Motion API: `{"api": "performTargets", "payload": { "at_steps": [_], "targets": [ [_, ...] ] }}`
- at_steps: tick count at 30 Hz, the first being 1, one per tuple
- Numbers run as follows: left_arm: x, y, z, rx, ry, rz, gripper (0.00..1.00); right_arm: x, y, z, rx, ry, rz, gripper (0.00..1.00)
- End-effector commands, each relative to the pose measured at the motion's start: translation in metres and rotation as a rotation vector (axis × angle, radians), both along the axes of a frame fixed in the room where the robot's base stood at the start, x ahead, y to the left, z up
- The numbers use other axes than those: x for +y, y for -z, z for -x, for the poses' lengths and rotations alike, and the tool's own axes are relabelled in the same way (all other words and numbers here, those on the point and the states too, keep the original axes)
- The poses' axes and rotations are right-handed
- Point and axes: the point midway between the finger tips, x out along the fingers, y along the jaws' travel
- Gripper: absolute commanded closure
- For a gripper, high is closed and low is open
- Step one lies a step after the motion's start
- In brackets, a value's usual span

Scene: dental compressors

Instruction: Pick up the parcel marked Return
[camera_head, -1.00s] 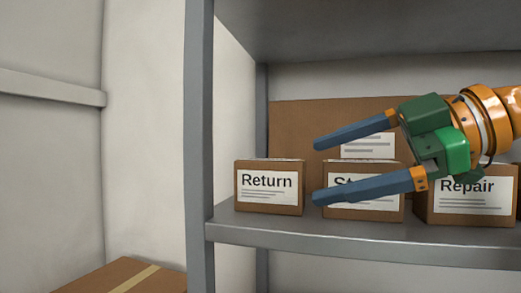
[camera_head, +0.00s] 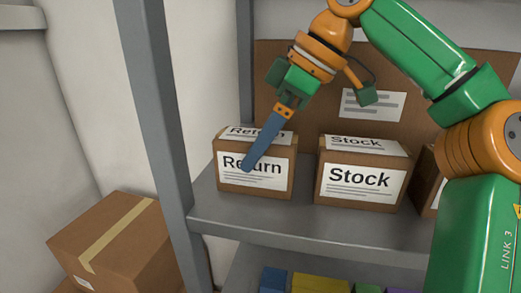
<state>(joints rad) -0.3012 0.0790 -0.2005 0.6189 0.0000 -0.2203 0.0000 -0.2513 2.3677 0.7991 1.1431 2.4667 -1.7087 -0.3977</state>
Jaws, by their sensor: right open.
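The parcel marked Return (camera_head: 283,178) is a small brown box with white labels on its front and top. It stands at the left end of the grey shelf (camera_head: 300,232), in the camera_head view. My right gripper (camera_head: 247,167) points down at this parcel. One blue finger crosses in front of its label and hides part of the lettering. The other finger is mostly hidden, and I cannot tell whether the fingers touch the box. The gripper is open. My left gripper is not in view.
The parcel marked Stock (camera_head: 360,185) stands to the right, with a gap between. Another box is partly behind my arm. A large carton (camera_head: 420,70) fills the back. A grey post (camera_head: 155,110) stands left. A taped carton (camera_head: 120,240) and coloured items (camera_head: 320,284) are lower down.

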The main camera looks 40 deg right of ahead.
Motion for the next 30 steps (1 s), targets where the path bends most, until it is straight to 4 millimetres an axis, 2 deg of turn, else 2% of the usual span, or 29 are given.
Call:
{"api": "performTargets", "payload": {
  "at_steps": [4,9,30],
  "targets": [
    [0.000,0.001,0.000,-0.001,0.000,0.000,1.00,0.005,0.027,-0.012,0.004,-0.003,0.002,0.00],
    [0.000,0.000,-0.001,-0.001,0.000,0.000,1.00,0.012,0.044,-0.020,-0.001,-0.002,0.000,0.00],
    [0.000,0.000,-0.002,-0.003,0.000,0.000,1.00,0.012,0.049,-0.020,-0.003,-0.001,0.001,0.00]
  ]
}}
